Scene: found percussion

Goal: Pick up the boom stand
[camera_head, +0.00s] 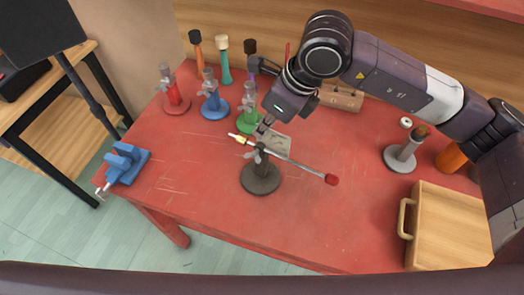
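A dark grey stand with a round base (261,181) stands upright near the middle of the red table; I take it as the boom stand. A thin rod (300,166) lies slantwise across its clamp, with a yellow and white end at left and a red tip at lower right. My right gripper (266,126) comes down from above, its fingertips close to the clamp on the far side. Whether the fingers touch or grip the stand is unclear, as they are small and partly overlap the clamp. My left gripper is not in view.
Red (174,99), blue (214,106) and green (249,119) stands are at back left. A grey stand (401,158) and wooden box (447,228) are at right. A blue clamp (126,164) sits at the left edge. The table's front middle is clear.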

